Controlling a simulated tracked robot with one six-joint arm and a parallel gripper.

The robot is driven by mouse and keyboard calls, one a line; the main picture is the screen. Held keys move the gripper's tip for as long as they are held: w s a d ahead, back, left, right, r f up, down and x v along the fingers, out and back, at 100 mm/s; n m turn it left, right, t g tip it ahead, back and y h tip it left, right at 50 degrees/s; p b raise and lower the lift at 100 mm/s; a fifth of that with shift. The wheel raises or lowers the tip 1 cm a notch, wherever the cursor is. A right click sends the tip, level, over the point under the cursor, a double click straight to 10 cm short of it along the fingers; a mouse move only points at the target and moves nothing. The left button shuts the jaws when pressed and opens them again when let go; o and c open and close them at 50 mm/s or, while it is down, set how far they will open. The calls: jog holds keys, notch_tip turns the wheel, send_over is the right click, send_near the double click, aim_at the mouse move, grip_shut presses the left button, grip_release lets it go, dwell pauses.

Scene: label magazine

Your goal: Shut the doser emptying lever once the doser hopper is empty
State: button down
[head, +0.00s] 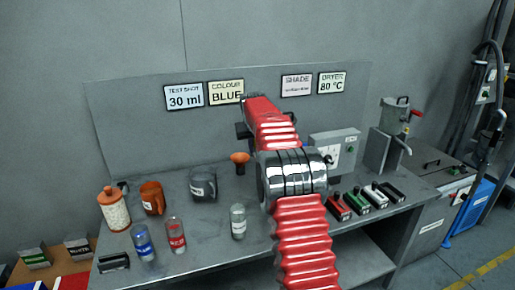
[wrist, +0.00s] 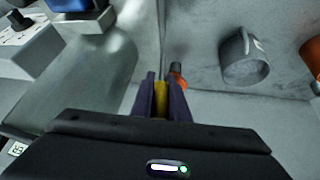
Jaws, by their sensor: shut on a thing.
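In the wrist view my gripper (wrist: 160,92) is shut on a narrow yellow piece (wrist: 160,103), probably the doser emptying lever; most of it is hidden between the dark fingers. A blue part on a pale block (wrist: 78,10) and a grey, rounded surface (wrist: 85,75) lie to the left; these may belong to the doser. In the head view my red arm covers the middle of the bench, and my gripper is hidden behind it. The doser hopper's inside is not visible, so I cannot tell whether it is empty.
A grey jug (head: 203,184), an orange jug (head: 152,198) and an orange-topped thing (head: 240,160) stand left of my arm. Bottles (head: 176,234) line the front. A grey control box (head: 336,149) and a metal vessel (head: 390,118) stand to the right.

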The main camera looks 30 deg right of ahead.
jog(key=shift+w, duration=0.15)
jog(key=c, duration=2)
grip_release()
jog(key=shift+w, duration=0.1)
jog(key=shift+o, duration=1.4)
jog(key=shift+r, duration=0.1)
jog(key=v, duration=1.3)
jog(key=shift+s+r, duration=0.15)
jog(key=shift+s, duration=0.1)
jog(key=shift+w+a, duration=0.1)
